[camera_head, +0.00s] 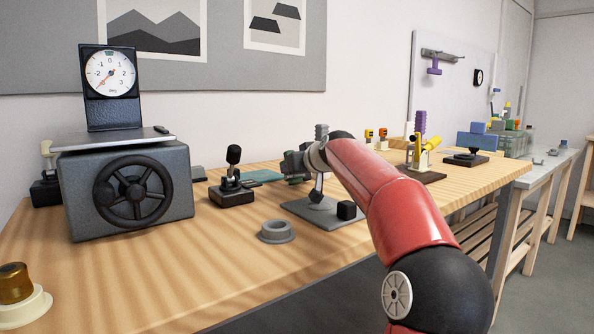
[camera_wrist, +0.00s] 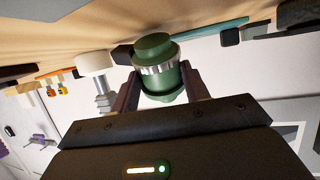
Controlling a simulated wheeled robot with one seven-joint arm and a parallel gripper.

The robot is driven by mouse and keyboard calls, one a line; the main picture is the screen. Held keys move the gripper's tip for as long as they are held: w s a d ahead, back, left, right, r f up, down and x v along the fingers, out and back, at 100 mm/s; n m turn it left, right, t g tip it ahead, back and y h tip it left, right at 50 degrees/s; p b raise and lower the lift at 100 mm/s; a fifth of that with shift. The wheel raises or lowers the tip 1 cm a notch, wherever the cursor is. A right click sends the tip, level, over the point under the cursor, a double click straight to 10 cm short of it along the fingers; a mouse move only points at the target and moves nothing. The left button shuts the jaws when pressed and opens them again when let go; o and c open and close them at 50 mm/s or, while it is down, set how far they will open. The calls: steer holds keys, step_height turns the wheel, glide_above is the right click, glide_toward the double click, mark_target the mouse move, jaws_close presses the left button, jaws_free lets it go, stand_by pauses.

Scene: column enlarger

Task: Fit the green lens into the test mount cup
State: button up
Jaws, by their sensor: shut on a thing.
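In the wrist view, my gripper (camera_wrist: 158,84) is shut on the green lens (camera_wrist: 154,49), a dark green stepped cylinder with a silver band. The lens sticks out beyond the fingers. In the head view my gripper (camera_head: 304,160) is above the back of the bench, and I cannot clearly make out the lens there. A grey base plate (camera_head: 325,213) with a short post stands below the gripper; the post's top is hidden. In the wrist view a pale round head on a metal stem (camera_wrist: 95,64) is beside the lens, apart from it. I cannot tell whether this is the test mount cup.
A grey ring-shaped piece (camera_head: 277,232) lies on the bench in front. A black joystick-like device (camera_head: 232,192) and a dark box with a handwheel (camera_head: 130,190) and dial gauge (camera_head: 109,74) stand left. A brass-topped piece (camera_head: 17,290) sits front left. Bare bench lies between.

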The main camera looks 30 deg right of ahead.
steer(key=shift+f+b, duration=0.35)
steer(key=shift+f, duration=0.35)
steer(key=o, duration=1.2)
steer(key=shift+f, duration=0.15)
steer(key=shift+r+p, duration=0.5)
steer(key=b+v, duration=0.1)
steer(key=v, duration=0.2)
steer(key=b+v, duration=0.1)
steer(key=v, duration=0.3)
steer(key=b+v, duration=0.2)
steer(key=v, duration=0.1)
steer(key=shift+s+r, duration=0.3)
steer(key=shift+r, duration=0.15)
steer(key=shift+s+a+r, duration=0.15)
steer(key=shift+s+r, duration=0.3)
steer(key=shift+s, duration=0.15)
